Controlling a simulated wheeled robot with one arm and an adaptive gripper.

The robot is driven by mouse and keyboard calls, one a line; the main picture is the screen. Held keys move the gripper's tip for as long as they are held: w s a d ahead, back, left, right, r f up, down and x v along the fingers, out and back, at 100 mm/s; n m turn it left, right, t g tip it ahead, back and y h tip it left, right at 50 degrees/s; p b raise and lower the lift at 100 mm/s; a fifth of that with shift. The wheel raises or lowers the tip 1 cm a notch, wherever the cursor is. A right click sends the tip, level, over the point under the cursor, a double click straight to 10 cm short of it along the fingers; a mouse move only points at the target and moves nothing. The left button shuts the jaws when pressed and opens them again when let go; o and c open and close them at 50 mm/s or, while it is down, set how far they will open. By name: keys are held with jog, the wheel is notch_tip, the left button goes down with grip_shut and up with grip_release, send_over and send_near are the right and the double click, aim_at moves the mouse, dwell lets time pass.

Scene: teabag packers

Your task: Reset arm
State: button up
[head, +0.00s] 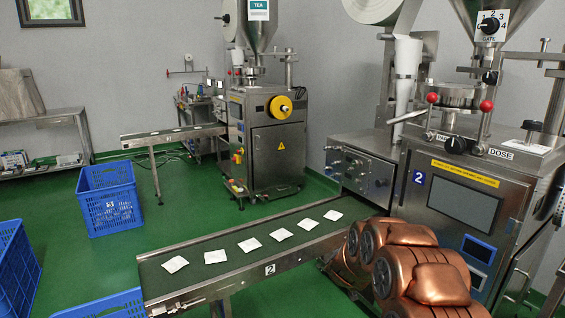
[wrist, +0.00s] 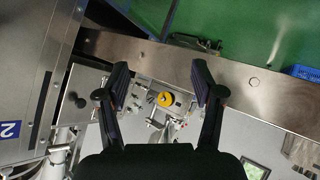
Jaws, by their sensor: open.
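My gripper (wrist: 160,76) shows in the wrist view with its two dark fingers spread wide apart, open and empty. Beyond the gap between the fingers is a small yellow round part (wrist: 165,99) on a machine, with small fittings around it; nothing is gripped. In the head view my copper-coloured arm is folded at the lower right, in front of packer 2 (head: 478,181). The gripper itself cannot be made out in the head view.
Conveyor 2 (head: 190,292) carries several white teabags and runs left from packer 2.

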jog(key=s+a+r+g+y+p, duration=0.3)
jog(key=s+a+r+p, duration=0.15)
jog(key=s+r, duration=0.6)
jog(key=s+a+r+g+y+p, duration=0.2)
jog(key=s+a+r+p, duration=0.25)
jog(key=s+r, duration=0.55)
jog(key=s+d+r+m+g+p, duration=0.1)
jog(key=s+d+r+g+p, duration=0.1)
jog(key=s, duration=1)
jog(key=s+d+r+g+h+p, duration=0.1)
jog(key=s+r, duration=0.5)
jog(key=s, duration=0.7)
jog(key=s+d+r+m+g+h+p, duration=0.1)
jog(key=s+d+r+g+p, duration=0.3)
jog(key=s, duration=0.8)
jog(key=p, duration=0.2)
jog(key=shift+s+r+m+p, duration=0.15)
jog(key=shift+s+m+p, duration=0.1)
jog(key=shift+m+p, duration=0.05)
jog(key=shift+s+d+g+h, duration=0.2)
jog(key=shift+s+g+h, duration=0.1)
jog(key=shift+s, duration=0.2)
jog(key=shift+c, duration=0.2)
